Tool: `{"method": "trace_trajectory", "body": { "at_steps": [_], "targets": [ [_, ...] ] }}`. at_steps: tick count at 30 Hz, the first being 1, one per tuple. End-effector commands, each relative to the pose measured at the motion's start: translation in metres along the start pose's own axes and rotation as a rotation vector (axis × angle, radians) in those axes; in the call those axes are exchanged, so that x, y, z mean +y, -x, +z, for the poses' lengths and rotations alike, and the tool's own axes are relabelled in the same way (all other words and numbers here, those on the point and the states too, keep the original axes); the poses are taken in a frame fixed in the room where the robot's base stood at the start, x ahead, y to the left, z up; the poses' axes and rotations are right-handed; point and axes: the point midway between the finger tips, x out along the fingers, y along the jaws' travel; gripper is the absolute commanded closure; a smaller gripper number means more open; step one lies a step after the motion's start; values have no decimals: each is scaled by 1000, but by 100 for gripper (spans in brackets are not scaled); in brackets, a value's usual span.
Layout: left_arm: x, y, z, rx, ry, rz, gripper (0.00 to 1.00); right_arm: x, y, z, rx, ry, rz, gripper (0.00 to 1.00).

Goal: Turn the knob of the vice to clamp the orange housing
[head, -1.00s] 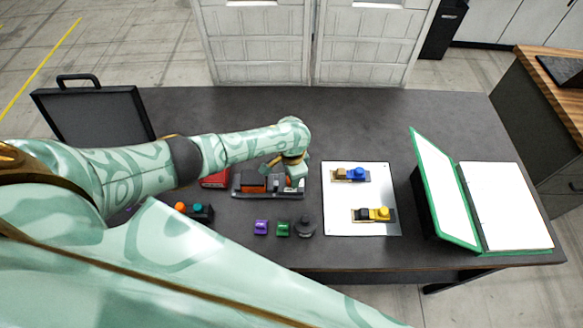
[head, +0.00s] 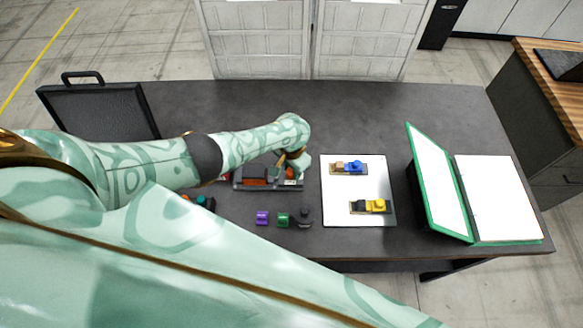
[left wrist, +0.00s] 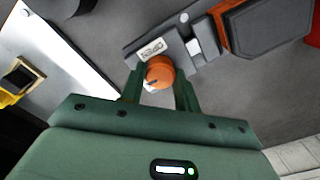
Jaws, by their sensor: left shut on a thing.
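The vice (head: 269,186) is a dark grey fixture lying on the table in the head view. The orange housing (head: 255,182) sits in it, left of its middle. In the left wrist view the housing (left wrist: 220,38) shows only as an orange edge beside a dark grey block. The round orange knob (left wrist: 160,70) is at the end of the vice, beside a pale label. My left gripper (left wrist: 160,88) has a finger on each side of the knob and is shut on it. In the head view my left gripper (head: 294,170) partly hides the knob end. My right gripper is not in view.
A white board (head: 340,205) with two small assemblies lies right of the vice, and a green-edged binder (head: 440,190) stands open beyond it. Purple (head: 262,218), green (head: 283,220) and dark (head: 305,217) parts lie in front. A black case (head: 98,110) stands at left.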

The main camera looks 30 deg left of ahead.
Motion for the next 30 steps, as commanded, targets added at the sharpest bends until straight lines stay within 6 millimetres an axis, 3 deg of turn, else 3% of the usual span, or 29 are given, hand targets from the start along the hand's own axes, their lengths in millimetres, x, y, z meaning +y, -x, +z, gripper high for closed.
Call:
{"method": "trace_trajectory", "body": {
  "at_steps": [5, 6, 8, 16, 20, 30],
  "targets": [
    [0, 1, -2, 4, 2, 1, 91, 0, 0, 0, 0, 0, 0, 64],
    [0, 1, -2, 4, 2, 1, 63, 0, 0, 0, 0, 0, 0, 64],
    [0, 1, -2, 4, 2, 1, 47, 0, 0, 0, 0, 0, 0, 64],
    [0, 1, -1, 2, 0, 1, 47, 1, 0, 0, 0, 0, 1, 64],
    [0, 12, -1, 3, 0, 1, 47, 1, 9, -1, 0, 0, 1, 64],
    [0, 99, -1, 5, -1, 1, 47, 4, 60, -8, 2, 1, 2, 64]
  ]
}}
